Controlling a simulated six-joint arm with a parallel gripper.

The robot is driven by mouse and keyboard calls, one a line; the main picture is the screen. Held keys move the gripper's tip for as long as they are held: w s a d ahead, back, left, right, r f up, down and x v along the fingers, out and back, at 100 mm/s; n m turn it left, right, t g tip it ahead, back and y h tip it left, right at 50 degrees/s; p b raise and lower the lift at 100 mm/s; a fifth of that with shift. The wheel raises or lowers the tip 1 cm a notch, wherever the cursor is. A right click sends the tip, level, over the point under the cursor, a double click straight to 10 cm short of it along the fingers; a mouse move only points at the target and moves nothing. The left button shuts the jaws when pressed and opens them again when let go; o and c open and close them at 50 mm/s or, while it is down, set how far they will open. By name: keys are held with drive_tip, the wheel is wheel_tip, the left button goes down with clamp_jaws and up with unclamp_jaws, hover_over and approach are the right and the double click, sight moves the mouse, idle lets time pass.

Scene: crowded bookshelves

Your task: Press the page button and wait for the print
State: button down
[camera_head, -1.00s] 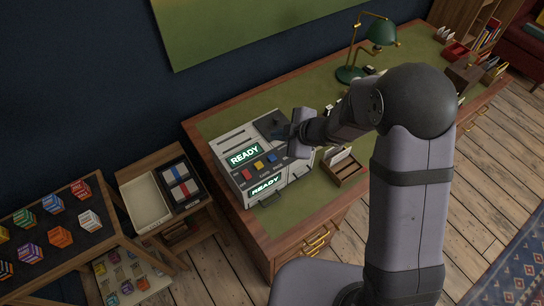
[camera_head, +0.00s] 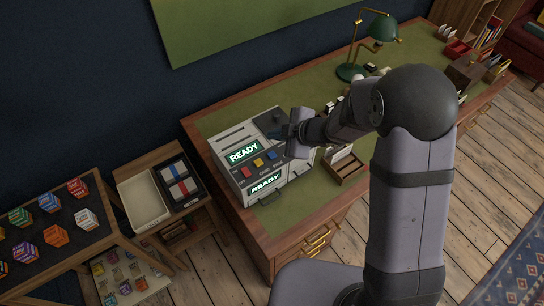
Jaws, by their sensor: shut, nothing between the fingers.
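A pale grey printer-like machine (camera_head: 229,158) stands on the green-topped desk. Its upper display (camera_head: 244,152) and its lower front display (camera_head: 265,184) both glow READY. A red button (camera_head: 246,173), a yellow button (camera_head: 259,163) and a blue button (camera_head: 272,154) sit in a row on its dark panel. The labels are too small to tell which is the page button. My gripper (camera_head: 277,135) is shut and empty, over the machine's right side behind the blue button. My wrist hides part of the machine, and I cannot tell whether the fingertips touch it.
A wooden card holder (camera_head: 344,168) stands right of the machine. A green lamp (camera_head: 381,30) stands at the desk's back. Left of the desk are a cream tray (camera_head: 142,202), a black box (camera_head: 178,184) and a rack of colored cubes (camera_head: 53,236).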

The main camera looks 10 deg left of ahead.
sight(272, 155)
drive_tip(key=shift+f+b, duration=2.85)
drive_tip(key=shift+f, duration=0.5)
drive_tip(key=shift+f, duration=0.15)
drive_tip(key=shift+f, duration=0.3)
